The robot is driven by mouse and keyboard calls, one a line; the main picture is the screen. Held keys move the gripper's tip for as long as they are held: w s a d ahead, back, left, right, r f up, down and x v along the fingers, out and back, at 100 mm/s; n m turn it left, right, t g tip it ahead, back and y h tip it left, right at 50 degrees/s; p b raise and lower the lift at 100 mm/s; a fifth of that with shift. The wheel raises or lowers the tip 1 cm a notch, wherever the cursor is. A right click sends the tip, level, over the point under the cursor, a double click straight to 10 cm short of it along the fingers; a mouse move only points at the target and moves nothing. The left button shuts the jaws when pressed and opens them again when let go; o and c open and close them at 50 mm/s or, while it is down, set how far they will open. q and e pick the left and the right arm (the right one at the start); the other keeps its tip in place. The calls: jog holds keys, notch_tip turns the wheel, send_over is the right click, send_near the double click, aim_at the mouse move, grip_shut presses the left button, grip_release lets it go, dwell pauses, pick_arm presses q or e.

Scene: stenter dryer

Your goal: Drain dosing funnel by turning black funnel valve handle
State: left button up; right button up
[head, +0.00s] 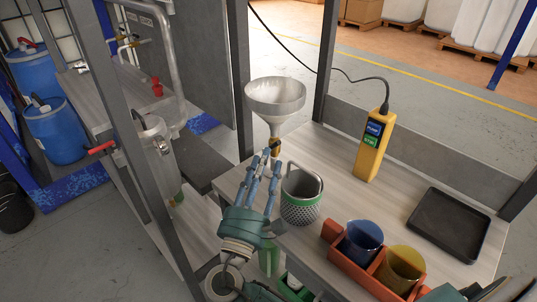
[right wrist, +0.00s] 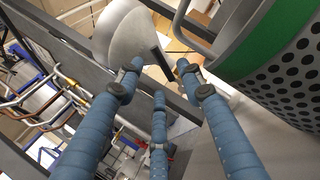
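The dosing funnel (head: 275,97) is a pale grey metal cone standing above the back left edge of the wooden table. It also shows in the right wrist view (right wrist: 130,35). Below its cone is a brass-coloured outlet (head: 276,147), partly hidden by my fingers. The black valve handle (right wrist: 162,62) shows as a dark bar just beyond my fingertips in the right wrist view. My right gripper (head: 266,160) is open, with its blue fingers spread and pointing up at the outlet. Contact with the handle cannot be told. My left gripper is not in view.
A perforated metal basket (head: 300,211) with a green band stands close right of my right gripper. A yellow handheld device (head: 374,145), black tray (head: 447,224) and red holder (head: 344,266) with blue and yellow cups stand further right. Grey frame posts (head: 243,75) rise close left.

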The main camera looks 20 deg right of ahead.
jog(key=v, duration=0.8)
jog(key=shift+s+a, duration=0.15)
